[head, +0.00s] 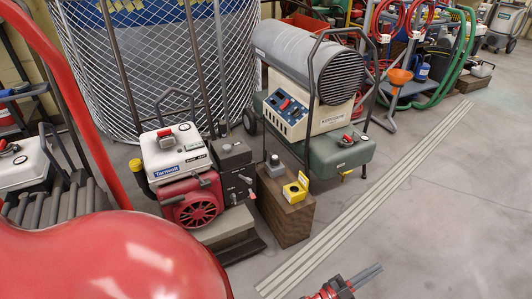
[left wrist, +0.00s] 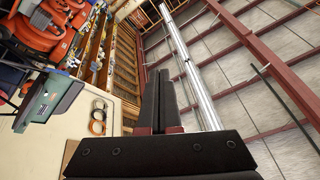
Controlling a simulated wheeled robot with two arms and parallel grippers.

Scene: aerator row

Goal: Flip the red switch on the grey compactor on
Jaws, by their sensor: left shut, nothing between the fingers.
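A small engine-driven machine (head: 185,170) with a white top, a red round starter cover and a dark grey side box (head: 232,155) stands on a grey base, left of centre in the head view. It is the likeliest compactor. A small red part (head: 164,132) sits on its white top; whether this is the switch, and its position, I cannot tell. My left gripper (head: 367,275) is at the bottom of the head view, well to the right of this machine and touching nothing. Its dark fingers are shut and empty in the left wrist view (left wrist: 158,98). My right gripper is out of view.
A wooden block (head: 286,215) with a yellow box (head: 297,188) stands right of the machine. A grey heater (head: 310,75) stands behind. Another white-topped machine (head: 22,165) is at the left. Pale strips (head: 365,195) cross the floor; the floor on the right is clear.

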